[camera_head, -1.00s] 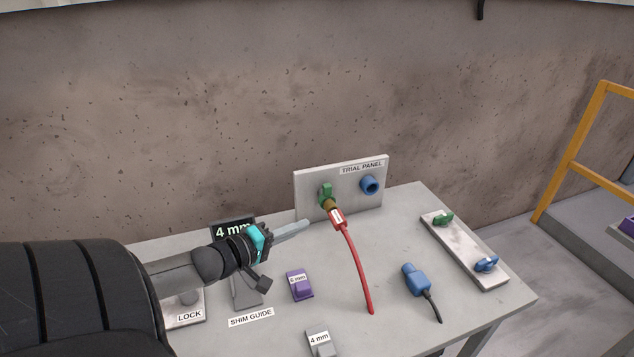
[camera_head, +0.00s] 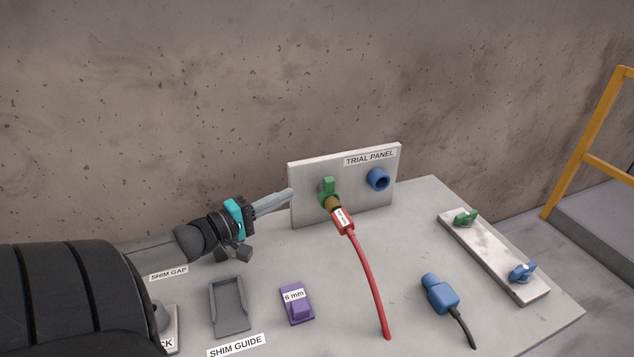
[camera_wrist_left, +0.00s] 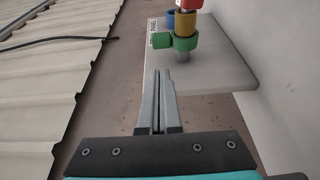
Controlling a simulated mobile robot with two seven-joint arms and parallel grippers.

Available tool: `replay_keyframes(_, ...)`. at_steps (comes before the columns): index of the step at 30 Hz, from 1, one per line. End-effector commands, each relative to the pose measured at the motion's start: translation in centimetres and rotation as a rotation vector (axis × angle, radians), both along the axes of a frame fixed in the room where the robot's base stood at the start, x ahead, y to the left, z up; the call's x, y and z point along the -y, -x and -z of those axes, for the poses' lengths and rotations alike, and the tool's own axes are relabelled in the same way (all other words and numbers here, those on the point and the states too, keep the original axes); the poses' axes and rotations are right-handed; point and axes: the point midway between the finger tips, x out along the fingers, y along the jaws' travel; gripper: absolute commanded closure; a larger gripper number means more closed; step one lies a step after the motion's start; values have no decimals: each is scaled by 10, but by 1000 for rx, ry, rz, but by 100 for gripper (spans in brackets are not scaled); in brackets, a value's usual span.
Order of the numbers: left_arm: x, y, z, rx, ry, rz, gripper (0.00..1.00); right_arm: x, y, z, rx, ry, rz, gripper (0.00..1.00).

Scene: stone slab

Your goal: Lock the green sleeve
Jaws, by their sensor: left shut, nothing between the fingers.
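The green sleeve (camera_head: 328,190) sits on the left socket of the upright trial panel (camera_head: 345,212), with its green tab pointing up in the head view. A red plug (camera_head: 342,219) with a brass collar (camera_head: 333,203) is in that socket, and its red cable runs down the table. In the left wrist view the green sleeve (camera_wrist_left: 185,42) is just beyond the fingertips, with its tab (camera_wrist_left: 161,40) to the left. My left gripper (camera_head: 291,193) is shut and empty, its tips near the panel's left edge, apart from the sleeve. My right gripper is not in view.
A blue socket (camera_head: 378,179) is on the panel's right. A blue plug (camera_head: 440,293), a purple 6 mm block (camera_head: 296,305) and a grey shim guide (camera_head: 229,308) lie on the table. A plate (camera_head: 490,262) with green and blue parts lies at the right.

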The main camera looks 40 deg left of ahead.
Motion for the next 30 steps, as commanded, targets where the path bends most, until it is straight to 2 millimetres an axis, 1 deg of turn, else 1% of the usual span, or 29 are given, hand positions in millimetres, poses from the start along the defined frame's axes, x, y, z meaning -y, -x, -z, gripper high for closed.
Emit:
replay_keyframes(7,0,-1,0,0,-1,0,100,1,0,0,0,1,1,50)
replay_keyframes(11,1,-8,0,2,-1,0,100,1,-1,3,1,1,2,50)
replay_keyframes(30,11,-78,0,2,-2,0,100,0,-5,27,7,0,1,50)
